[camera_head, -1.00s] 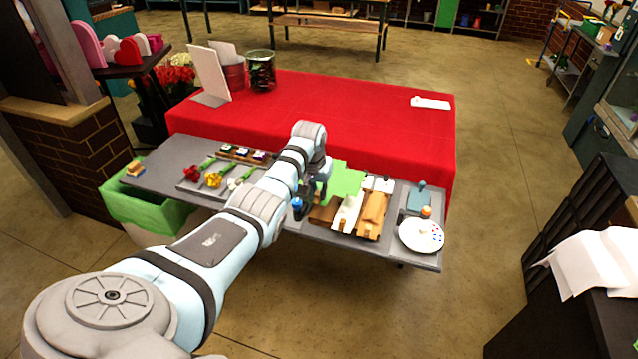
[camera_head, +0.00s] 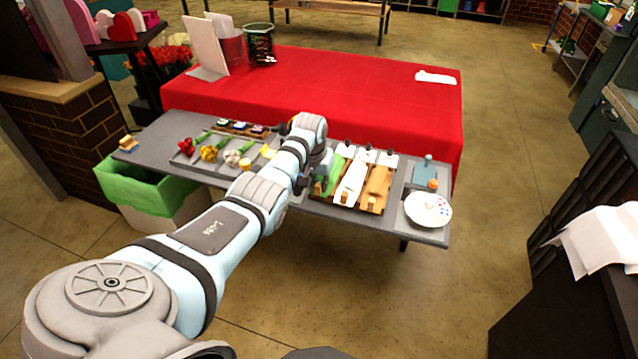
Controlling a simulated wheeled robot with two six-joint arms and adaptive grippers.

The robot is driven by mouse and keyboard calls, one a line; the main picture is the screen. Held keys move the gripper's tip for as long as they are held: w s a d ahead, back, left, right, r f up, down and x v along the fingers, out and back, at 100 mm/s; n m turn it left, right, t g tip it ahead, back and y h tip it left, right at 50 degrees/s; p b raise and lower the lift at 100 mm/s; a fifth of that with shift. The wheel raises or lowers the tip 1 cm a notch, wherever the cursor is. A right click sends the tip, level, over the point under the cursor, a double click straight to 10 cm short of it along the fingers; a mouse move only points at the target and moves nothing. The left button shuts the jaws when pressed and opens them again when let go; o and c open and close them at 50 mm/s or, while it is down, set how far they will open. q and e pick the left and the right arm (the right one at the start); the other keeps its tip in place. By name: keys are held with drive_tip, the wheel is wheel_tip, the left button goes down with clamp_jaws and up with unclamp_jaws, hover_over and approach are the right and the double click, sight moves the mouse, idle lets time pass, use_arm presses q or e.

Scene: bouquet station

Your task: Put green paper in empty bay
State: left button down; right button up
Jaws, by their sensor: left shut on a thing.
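The green paper (camera_head: 335,173) is a narrow strip at the left bay of the wooden paper rack (camera_head: 343,202). A white paper (camera_head: 351,184) lies in the middle bay and a tan paper (camera_head: 378,184) in the right bay. My left gripper (camera_head: 318,183) is at the left edge of the rack, shut on the green paper. Its fingers are dark and partly hidden by my wrist, so the exact grip and whether the paper touches the bay floor cannot be told. My right gripper is not in view.
Left of my arm are red, yellow and white flowers (camera_head: 209,153) on a tray. A white palette plate (camera_head: 428,210) stands right of the rack. A green-lined bin (camera_head: 147,186) is at the table's left end. The red-covered table (camera_head: 360,100) behind is mostly clear.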

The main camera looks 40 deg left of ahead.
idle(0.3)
use_arm(q)
drive_tip(key=shift+d+p, duration=0.1)
drive_tip(key=shift+p, duration=0.4)
drive_tip(key=shift+s, duration=0.1)
drive_tip(key=shift+f, duration=0.3)
drive_tip(key=c, duration=1.1)
unclamp_jaws()
